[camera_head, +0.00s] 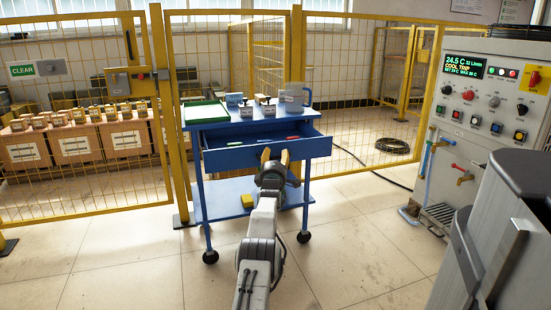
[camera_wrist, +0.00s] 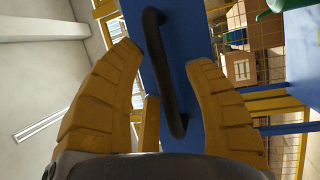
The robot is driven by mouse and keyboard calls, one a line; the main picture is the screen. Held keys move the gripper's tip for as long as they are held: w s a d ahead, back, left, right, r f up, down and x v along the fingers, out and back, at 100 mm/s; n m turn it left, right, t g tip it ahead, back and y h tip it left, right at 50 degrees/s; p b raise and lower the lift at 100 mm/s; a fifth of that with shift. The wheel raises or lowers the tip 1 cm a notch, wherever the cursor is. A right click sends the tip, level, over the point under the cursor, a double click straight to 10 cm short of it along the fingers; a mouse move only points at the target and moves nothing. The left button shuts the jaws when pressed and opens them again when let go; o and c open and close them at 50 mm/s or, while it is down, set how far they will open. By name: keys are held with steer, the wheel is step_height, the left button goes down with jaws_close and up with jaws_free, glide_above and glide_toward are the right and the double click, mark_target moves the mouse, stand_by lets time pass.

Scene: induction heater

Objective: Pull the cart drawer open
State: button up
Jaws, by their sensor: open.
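The blue cart (camera_head: 245,128) stands ahead of me on wheels. Its drawer (camera_head: 228,158) is out toward me, with part of the inside and a few small items showing over its blue front. My gripper (camera_head: 275,158) is at the drawer front, right of its middle. The fingers are spread, with gaps on both sides of the handle. In the head view my gripper hides the handle.
On the cart top are a green tray (camera_head: 206,112), a clear jug (camera_head: 294,98) and small parts. A yellow block (camera_head: 247,201) lies on the lower shelf. A yellow mesh fence (camera_head: 80,205) runs behind. A control cabinet (camera_head: 480,110) stands right. Floor left of my arm is clear.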

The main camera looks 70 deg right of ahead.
steer(key=shift+s+a, duration=0.1)
steer(key=shift+a, duration=0.15)
steer(key=v, duration=1.1)
steer(key=shift+a, duration=0.25)
stand_by(0.6)
stand_by(0.6)
